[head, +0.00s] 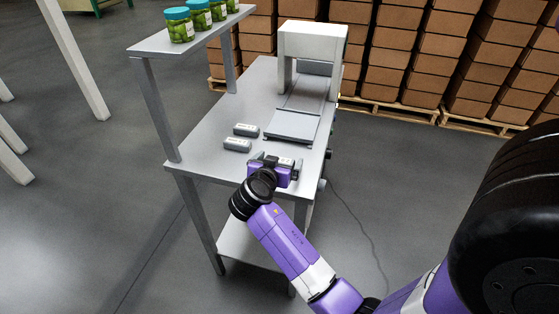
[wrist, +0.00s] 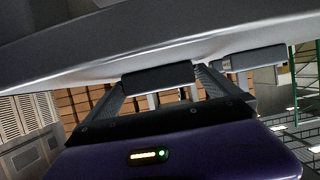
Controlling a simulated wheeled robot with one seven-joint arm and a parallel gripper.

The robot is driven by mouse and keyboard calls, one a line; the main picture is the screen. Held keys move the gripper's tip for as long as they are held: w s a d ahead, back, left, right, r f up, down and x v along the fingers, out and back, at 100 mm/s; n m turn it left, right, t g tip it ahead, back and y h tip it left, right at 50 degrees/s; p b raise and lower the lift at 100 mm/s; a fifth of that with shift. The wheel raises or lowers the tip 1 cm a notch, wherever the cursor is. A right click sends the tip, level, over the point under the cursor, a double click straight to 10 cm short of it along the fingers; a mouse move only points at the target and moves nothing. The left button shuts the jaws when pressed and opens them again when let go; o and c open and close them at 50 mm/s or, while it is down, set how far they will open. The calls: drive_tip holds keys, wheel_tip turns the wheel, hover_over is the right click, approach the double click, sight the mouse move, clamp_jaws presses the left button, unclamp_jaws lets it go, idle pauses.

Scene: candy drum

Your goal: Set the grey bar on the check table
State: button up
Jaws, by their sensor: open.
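A grey bar (head: 285,161) with a pale label lies at the front edge of the grey metal table (head: 205,155). My gripper (head: 279,162) is at this edge, its fingers open on either side of the bar. In the wrist view, the bar (wrist: 158,79) shows as a dark block between the open fingers (wrist: 165,88), against the pale tabletop (wrist: 100,50). Whether the fingers touch it cannot be told. Two similar grey bars, one farther back (head: 246,130) and one nearer (head: 237,145), lie to the left. No sign names the check table.
A white arch machine (head: 312,42) with a flat plate (head: 293,126) before it stands on the table's back and right. A raised shelf (head: 150,45) with green jars (head: 179,24) is at the left. Stacked cartons (head: 400,40) stand behind.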

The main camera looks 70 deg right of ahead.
drive_tip(key=shift+r, duration=0.2)
drive_tip(key=w+b+v, duration=0.1)
drive_tip(key=v, duration=1.1)
drive_tip(key=s+a+f+n+t+y, duration=0.3)
drive_tip(key=a+f+n+t+y, duration=0.15)
drive_tip(key=a+f+n, duration=0.35)
drive_tip(key=s+a+f+n+t+y, duration=0.3)
drive_tip(key=a+n+t+y, duration=0.15)
drive_tip(key=a, duration=0.65)
drive_tip(key=s+a+r+n+t+y, duration=0.4)
drive_tip(key=s+a+r+t, duration=0.1)
drive_tip(key=s+a+r, duration=0.4)
drive_tip(key=s+r, duration=0.2)
drive_tip(key=s, duration=0.1)
drive_tip(key=shift+r+n, duration=0.25)
drive_tip(key=shift+n, duration=0.1)
